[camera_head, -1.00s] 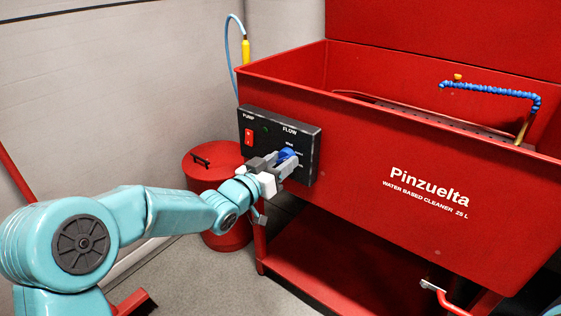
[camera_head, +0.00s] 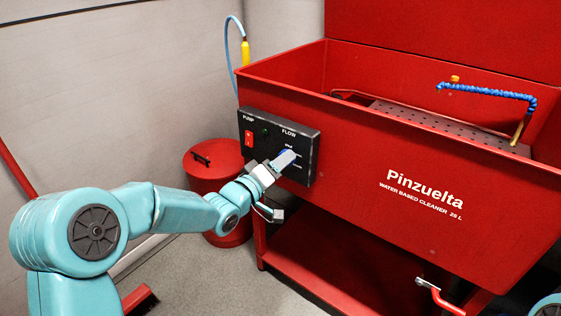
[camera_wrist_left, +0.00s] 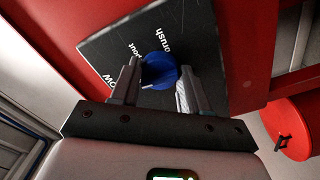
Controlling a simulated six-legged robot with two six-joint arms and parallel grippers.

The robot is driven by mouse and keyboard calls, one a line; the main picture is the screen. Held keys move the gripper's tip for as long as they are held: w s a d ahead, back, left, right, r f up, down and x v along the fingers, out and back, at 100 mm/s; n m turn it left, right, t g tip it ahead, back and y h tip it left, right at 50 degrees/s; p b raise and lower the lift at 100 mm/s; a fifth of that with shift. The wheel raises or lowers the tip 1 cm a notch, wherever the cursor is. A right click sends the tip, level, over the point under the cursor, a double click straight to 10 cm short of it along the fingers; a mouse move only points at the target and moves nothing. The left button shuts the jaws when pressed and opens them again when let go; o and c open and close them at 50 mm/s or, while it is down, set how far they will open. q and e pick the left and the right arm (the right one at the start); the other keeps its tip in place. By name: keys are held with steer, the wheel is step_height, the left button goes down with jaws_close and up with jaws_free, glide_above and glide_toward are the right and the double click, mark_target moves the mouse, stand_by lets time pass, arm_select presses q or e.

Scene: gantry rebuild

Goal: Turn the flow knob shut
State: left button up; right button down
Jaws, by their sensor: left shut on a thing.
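The blue flow knob (camera_wrist_left: 158,69) is on a black control panel (camera_head: 255,125) on the red washer's front. In the wrist view it sits between the two fingers of my left gripper (camera_wrist_left: 160,85), which is shut on it. In the head view my left gripper (camera_head: 284,160) is at the panel and hides most of the knob. The label text beside the knob is partly covered, so I cannot tell its exact setting. My right gripper is not in view.
A red pump switch (camera_head: 249,138) is left of the knob. A red lidded bin (camera_head: 205,172) stands behind my left arm. The red wash basin (camera_head: 420,200) has a blue jointed hose (camera_head: 490,92) at right. A red-handled valve (camera_head: 436,290) is low at right.

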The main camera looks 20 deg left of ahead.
arm_select(q)
steer(key=shift+n, duration=0.5)
steer(key=o, duration=1)
steer(key=shift+o, duration=0.2)
steer(key=shift+s, duration=0.1)
steer(key=p+v, duration=0.2)
steer(key=v, duration=1.4)
steer(key=shift+s, duration=0.1)
